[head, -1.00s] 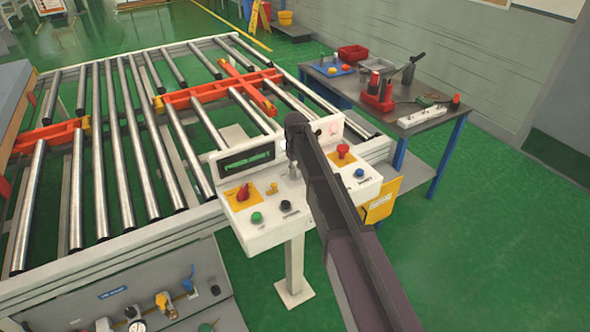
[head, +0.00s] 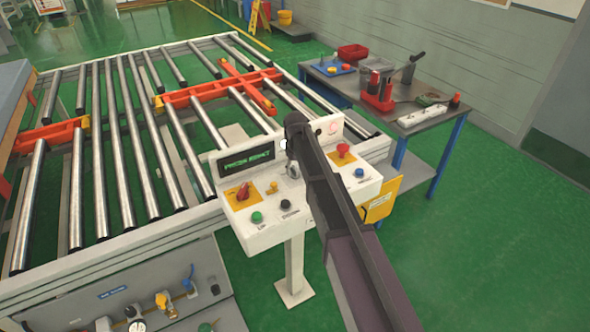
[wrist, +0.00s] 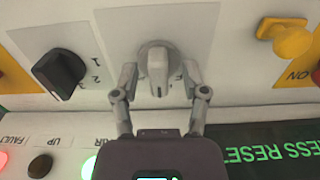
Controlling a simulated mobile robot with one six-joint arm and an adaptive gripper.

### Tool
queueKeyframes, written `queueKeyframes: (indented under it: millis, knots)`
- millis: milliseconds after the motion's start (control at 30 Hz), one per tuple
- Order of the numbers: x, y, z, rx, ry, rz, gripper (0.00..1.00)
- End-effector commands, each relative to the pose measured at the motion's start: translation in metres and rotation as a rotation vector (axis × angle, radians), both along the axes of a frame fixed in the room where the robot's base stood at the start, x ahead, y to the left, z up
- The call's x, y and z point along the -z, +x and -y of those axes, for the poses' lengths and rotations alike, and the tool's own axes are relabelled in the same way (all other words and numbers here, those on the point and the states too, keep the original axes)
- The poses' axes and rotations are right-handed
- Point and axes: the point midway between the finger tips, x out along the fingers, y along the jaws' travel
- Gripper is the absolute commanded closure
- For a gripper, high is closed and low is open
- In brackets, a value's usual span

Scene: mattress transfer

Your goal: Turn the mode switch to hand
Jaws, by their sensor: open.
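A light grey rotary knob (wrist: 157,66) sits on a pale square plate, in the middle of the wrist view; I take it to be the mode switch. Its pointer is roughly upright in that picture. My gripper (wrist: 159,76) is open, with one finger on each side of the knob; I cannot tell whether they touch it. The plate's lettering is mostly hidden by the fingers. In the head view the knob (head: 292,170) shows beside my arm on the white control panel (head: 266,231), and my fingertips are hard to make out.
A black selector (wrist: 60,72) marked with numbers and a yellow knob (wrist: 287,38) flank the grey knob. The display (head: 246,160) shows green text, "PRESS RESET".

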Motion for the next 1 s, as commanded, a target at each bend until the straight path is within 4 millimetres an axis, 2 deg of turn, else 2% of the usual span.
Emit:
queueKeyframes:
  millis: [467,1000]
  knots:
    - [-0.0003,0.0011,-0.0002,-0.071,0.000,0.002,0.43]
    - [-0.0003,0.0012,-0.0003,-0.402,0.001,0.002,0.43]
